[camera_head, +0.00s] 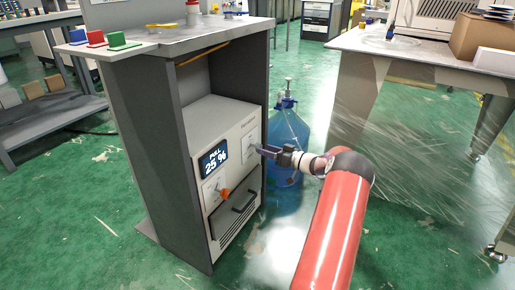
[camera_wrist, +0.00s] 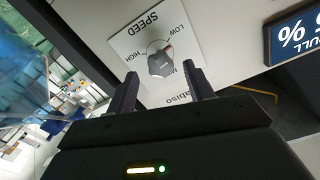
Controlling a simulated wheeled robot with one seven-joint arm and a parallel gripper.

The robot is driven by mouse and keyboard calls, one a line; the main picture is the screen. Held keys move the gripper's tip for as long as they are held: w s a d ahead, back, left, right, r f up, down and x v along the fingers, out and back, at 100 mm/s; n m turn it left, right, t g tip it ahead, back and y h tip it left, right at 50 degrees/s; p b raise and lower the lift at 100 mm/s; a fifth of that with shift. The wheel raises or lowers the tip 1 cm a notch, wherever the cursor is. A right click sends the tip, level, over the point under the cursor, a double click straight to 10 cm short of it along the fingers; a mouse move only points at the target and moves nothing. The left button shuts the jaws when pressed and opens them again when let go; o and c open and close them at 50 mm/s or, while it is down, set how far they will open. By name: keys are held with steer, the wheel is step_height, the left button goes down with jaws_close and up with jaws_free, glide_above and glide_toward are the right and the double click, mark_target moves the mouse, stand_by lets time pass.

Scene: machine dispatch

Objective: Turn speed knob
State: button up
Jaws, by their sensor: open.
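The speed knob (camera_wrist: 159,62) is a grey dial on a white plate marked SPEED, with HIGH and LOW labels and a red mark by LOW. In the wrist view my gripper (camera_wrist: 162,82) is open, with its two dark fingers on either side just short of the knob. The knob appears between the fingertips, and I see no contact. In the head view my gripper (camera_head: 262,150) is at the upper right of the machine's front panel (camera_head: 236,150), over the speed plate, and largely hides the knob.
A display (camera_head: 213,158) reading PULL 25 % and an orange-red knob (camera_head: 224,193) are left of my gripper. A drawer handle (camera_head: 243,201) sits below. The cabinet's side wall (camera_head: 270,80) is close on the right, with a blue water bottle (camera_head: 287,140) beyond it.

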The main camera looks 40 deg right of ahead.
steer(key=shift+x, duration=2.15)
steer(key=c, duration=1)
steer(key=shift+o, duration=0.2)
